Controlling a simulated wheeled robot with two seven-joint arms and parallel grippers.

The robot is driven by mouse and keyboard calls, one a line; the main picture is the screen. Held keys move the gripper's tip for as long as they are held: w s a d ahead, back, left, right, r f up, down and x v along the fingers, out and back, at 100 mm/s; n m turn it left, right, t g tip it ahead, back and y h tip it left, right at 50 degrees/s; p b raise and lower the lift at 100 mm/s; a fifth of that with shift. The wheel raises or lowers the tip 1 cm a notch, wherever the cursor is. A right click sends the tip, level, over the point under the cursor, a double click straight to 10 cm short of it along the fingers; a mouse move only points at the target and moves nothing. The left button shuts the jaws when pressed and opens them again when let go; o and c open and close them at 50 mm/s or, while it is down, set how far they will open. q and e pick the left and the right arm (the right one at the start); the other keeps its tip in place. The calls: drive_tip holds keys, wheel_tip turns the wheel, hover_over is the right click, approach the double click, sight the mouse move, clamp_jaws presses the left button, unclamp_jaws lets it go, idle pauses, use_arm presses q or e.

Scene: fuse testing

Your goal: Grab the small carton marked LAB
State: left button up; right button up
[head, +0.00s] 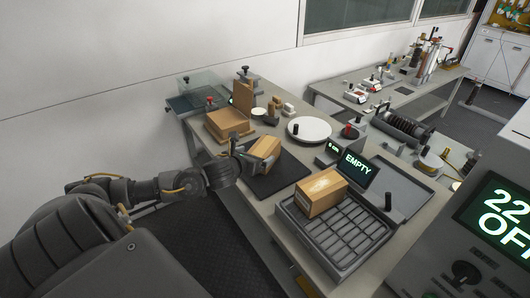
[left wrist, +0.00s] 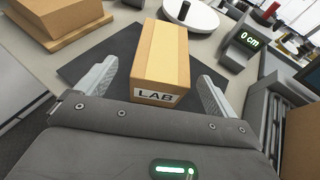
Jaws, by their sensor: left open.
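The small carton marked LAB (left wrist: 160,60) is a tan box with a white label on its near end, lying on a dark mat (left wrist: 100,57). In the head view the carton (head: 265,147) sits at the mat's far-left part. My left gripper (left wrist: 158,88) is open, with one finger on each side of the carton's near end and gaps showing on both sides. In the head view the left gripper (head: 243,160) is at the carton's near left side and partly hides it. My right gripper is not in view.
Another carton (head: 320,192) stands on a grey slotted tray (head: 338,262) to the right, beside a display reading EMPTY (head: 357,171). A brown box (head: 228,122) stands behind left. A white round plate (head: 309,129) lies beyond the mat. The mat's front part is clear.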

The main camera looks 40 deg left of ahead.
sight(258, 153)
use_arm(q)
drive_tip(key=shift+w, duration=0.1)
drive_tip(key=p+x, duration=0.2)
drive_tip(key=x, duration=0.2)
drive_tip(key=shift+w+d, duration=0.1)
drive_tip(key=shift+w, duration=0.25)
drive_tip(key=shift+w+f, duration=0.15)
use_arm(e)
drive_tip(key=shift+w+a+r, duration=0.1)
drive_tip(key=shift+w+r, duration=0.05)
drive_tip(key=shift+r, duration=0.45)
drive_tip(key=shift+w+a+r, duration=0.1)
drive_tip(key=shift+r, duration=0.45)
use_arm(q)
drive_tip(key=shift+c, duration=0.3)
